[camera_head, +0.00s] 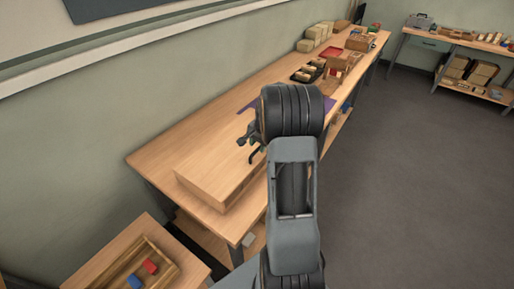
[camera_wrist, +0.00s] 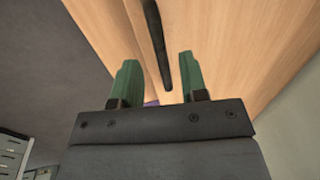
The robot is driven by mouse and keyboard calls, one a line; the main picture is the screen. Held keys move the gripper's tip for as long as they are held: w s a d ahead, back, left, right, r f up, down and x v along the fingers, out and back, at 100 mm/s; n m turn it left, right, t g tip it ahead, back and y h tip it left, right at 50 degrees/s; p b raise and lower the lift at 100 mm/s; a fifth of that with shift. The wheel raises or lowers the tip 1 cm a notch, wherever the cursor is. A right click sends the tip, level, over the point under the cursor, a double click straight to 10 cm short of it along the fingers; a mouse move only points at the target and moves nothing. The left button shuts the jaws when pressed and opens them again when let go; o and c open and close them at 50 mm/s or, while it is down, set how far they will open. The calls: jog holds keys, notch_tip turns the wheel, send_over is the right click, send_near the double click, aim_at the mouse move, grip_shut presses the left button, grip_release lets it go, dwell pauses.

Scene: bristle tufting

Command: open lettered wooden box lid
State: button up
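A long, low wooden box (camera_head: 222,186) sits at the near end of the workbench. Its flat top looks closed, and I see no lettering on it. My gripper (camera_head: 250,147) is over the box's far part, largely hidden behind my arm in the head view. In the wrist view my gripper (camera_wrist: 157,65) has its two green fingers spread apart. A thin dark bar (camera_wrist: 156,45), perhaps a handle, shows between the fingers against the pale wood (camera_wrist: 215,40). I cannot tell whether the fingers touch it.
The workbench (camera_head: 150,160) runs along the wall, with small boxes and trays (camera_head: 308,72) farther back. A wooden tray (camera_head: 110,283) with a red block (camera_head: 150,267) and a blue block (camera_head: 134,282) stands at lower left. Open grey floor (camera_head: 400,180) lies to the right.

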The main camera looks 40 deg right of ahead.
jog(key=shift+w+a+f, duration=0.1)
jog(key=shift+w+f, duration=0.05)
jog(key=shift+f, duration=0.5)
jog(key=shift+w+f, duration=0.1)
jog(key=shift+f, duration=0.5)
jog(key=shift+c, duration=0.4)
grip_shut()
